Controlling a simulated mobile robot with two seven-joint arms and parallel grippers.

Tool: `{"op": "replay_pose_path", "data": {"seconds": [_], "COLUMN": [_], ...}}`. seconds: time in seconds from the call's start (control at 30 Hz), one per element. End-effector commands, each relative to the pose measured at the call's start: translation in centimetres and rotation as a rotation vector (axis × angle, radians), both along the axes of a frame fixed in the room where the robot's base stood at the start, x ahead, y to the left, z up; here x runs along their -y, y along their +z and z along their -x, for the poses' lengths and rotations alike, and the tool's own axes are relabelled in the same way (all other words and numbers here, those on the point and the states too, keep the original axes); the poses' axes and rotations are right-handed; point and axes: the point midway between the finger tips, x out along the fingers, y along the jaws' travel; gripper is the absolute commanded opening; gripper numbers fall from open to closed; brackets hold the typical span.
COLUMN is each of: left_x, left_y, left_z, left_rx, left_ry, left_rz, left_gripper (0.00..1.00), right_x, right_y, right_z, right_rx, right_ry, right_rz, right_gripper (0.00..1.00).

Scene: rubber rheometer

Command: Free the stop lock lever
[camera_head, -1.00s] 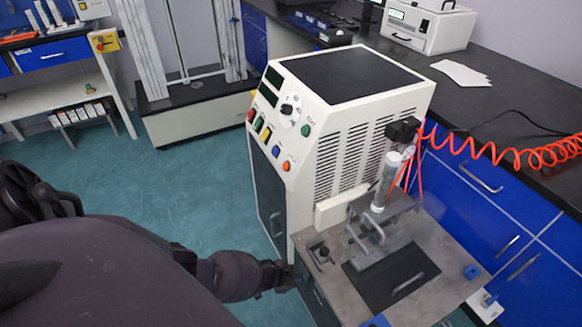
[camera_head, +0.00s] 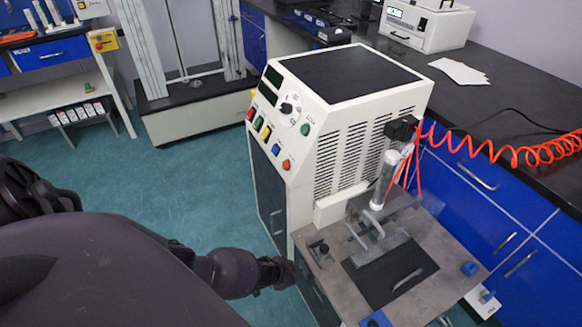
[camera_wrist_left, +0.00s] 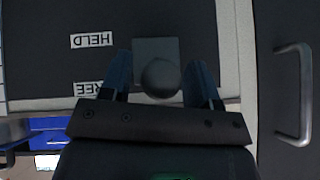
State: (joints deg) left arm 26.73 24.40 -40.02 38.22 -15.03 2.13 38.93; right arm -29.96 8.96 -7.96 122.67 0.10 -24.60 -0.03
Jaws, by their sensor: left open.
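The stop lock lever shows in the left wrist view as a dark round knob (camera_wrist_left: 160,78) in front of a grey square plate (camera_wrist_left: 155,47) on a dark panel. A label reading HELD (camera_wrist_left: 92,41) and a partly covered label that appears to read FREE (camera_wrist_left: 96,89) sit left of it, upside down. My left gripper (camera_wrist_left: 162,75) is open, with one finger on each side of the knob and gaps visible. In the head view my left gripper (camera_head: 284,273) is at the lower front side of the white machine (camera_head: 350,130), and the lever is hidden there.
A metal handle (camera_wrist_left: 293,94) stands out to the right in the wrist view. The machine's grey worktable (camera_head: 425,240) carries a black plate and a clear guard beside the gripper. Blue cabinets (camera_head: 490,205) stand at the right. The green floor left of the machine is clear.

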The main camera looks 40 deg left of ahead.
Motion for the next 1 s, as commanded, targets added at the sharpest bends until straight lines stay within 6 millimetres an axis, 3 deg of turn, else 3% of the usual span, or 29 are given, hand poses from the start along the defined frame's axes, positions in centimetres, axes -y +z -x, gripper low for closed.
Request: {"op": "replay_pose_path", "data": {"seconds": [0.03,0.2,0.5,1.0], "left_x": [-0.2,-0.7,-1.4,-1.7], "left_y": [1.3,3.7,6.8,7.6], "left_z": [0.0,1.4,4.4,5.9], "left_rx": [0.010,0.014,0.008,0.000], "left_ry": [0.000,0.000,0.000,0.001], "left_rz": [-0.001,-0.001,-0.001,-0.002], "left_gripper": [0.56,0.56,0.56,0.56], "right_x": [0.0,-0.2,-0.3,0.1], "right_y": [1.1,3.1,4.2,4.0], "right_z": [-0.4,-0.8,0.0,0.7], "right_rx": [0.019,0.047,0.044,0.034], "right_ry": [0.000,0.000,-0.016,-0.021], "right_rz": [0.000,-0.004,-0.013,-0.008], "right_gripper": [0.43,0.43,0.43,0.43]}}
